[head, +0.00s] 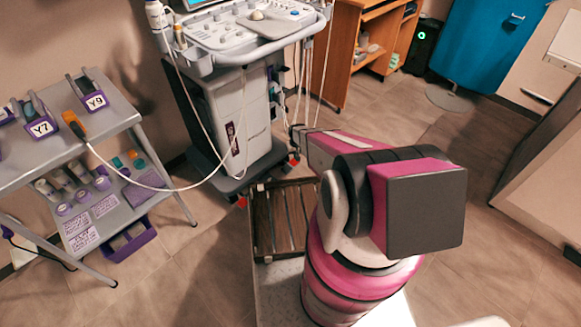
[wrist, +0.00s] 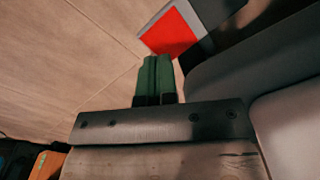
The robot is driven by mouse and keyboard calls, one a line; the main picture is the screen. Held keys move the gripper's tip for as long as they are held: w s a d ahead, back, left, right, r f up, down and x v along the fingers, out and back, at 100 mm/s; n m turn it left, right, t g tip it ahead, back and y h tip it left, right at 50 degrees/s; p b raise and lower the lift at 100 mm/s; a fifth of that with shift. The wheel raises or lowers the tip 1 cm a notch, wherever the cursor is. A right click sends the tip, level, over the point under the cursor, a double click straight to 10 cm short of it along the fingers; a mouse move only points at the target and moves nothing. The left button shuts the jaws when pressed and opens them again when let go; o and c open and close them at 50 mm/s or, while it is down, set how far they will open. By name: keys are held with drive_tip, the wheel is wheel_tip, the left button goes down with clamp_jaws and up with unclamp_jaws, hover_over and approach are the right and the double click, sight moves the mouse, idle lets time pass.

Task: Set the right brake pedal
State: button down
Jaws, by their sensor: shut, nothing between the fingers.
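The ultrasound cart (head: 225,125) stands at the upper middle of the head view. Small red brake pedals show low at its base, one at the right (head: 293,159) and one at the front left (head: 241,202). In the wrist view a red pedal (wrist: 170,36) with a pale edge lies just beyond my gripper (wrist: 157,60). My gripper's green fingers are together and empty. Their tips look close to the pedal's lower edge; I cannot tell whether they touch. In the head view my arm reaches toward the cart's right base, and the fingers cannot be made out.
A grey trolley (head: 110,112) with labelled holders and bottles stands at the left. A white cable hangs between it and the cart. A slatted wooden piece (head: 283,225) lies below the cart. A wooden desk (head: 345,55) stands behind. Floor at the right is open.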

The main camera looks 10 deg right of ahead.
drive_tip(key=shift+f, duration=1.85)
idle(0.6)
drive_tip(key=shift+r, duration=3.55)
drive_tip(key=shift+r, duration=0.1)
drive_tip(key=s+r, duration=0.7)
drive_tip(key=r, duration=0.5)
drive_tip(key=s+r, duration=0.7)
drive_tip(key=r, duration=0.6)
drive_tip(key=s+r+m, duration=0.1)
drive_tip(key=s+r, duration=0.6)
drive_tip(key=r, duration=0.5)
drive_tip(key=shift+s+r, duration=0.2)
drive_tip(key=shift+r, duration=0.1)
